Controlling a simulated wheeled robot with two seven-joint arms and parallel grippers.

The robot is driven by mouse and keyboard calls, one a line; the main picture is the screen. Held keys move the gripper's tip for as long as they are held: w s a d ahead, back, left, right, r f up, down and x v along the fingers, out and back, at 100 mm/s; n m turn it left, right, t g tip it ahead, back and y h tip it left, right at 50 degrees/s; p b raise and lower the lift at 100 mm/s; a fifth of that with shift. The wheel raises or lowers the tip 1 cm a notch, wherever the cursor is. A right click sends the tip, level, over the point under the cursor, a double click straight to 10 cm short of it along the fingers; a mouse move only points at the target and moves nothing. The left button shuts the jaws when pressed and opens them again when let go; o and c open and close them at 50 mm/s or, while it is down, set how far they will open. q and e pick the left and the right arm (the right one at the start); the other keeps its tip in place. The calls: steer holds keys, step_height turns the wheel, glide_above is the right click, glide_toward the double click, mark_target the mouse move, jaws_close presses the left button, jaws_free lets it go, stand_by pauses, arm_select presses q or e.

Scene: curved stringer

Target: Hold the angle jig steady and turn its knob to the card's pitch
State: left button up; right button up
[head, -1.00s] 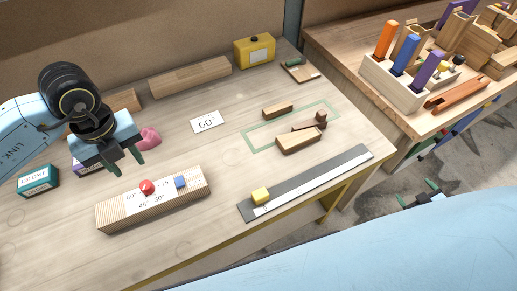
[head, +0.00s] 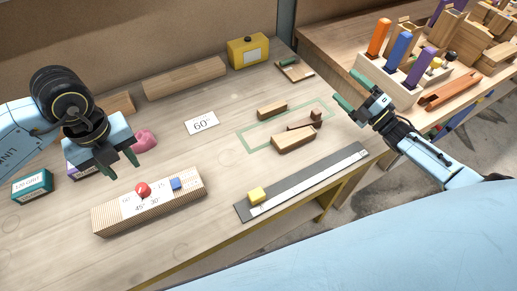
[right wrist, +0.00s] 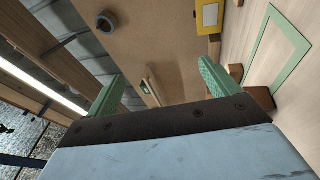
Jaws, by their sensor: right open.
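The angle jig (head: 108,217) is a striped wooden block lying at the front left of the bench in the head view. Its white dial face carries angle marks, a red knob (head: 143,189) and a blue block (head: 176,184). The card (head: 203,123) reads 60° and lies flat behind the jig. My left gripper (head: 122,164) hangs above and behind the jig's left part, apart from it, fingers pointing down and spread. My right gripper (head: 356,93) is open and empty over the bench's right edge, far from the jig; its green fingers (right wrist: 215,78) show in the right wrist view.
Wooden pieces (head: 293,141) lie by a green outline (head: 253,148). A teal box (head: 32,184) and pink object (head: 145,140) are left. A tool rack (head: 397,91) stands right.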

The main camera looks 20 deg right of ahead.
steer(key=w+a+r+n+g+y, duration=0.2)
steer(key=a+n+g+y, duration=0.3)
steer(key=a+n, duration=0.55)
steer(key=w+a+r+n+g+y, duration=0.25)
steer(key=a+n+g+y, duration=0.35)
steer(key=a, duration=0.8)
steer(key=n+g+h, duration=0.6)
steer(key=n+g, duration=0.4)
steer(key=n, duration=0.6)
glide_toward(200, 180)
steer(key=d, duration=0.1)
steer(key=w+d+f, duration=0.1)
steer(key=d, duration=0.1)
steer(key=shift+w, duration=0.2)
steer(key=shift+s+a+f, duration=0.1)
steer(key=shift+a+f, duration=0.15)
steer(key=shift+a, duration=0.05)
steer(key=x, duration=1.2)
steer(key=shift+a, duration=0.4)
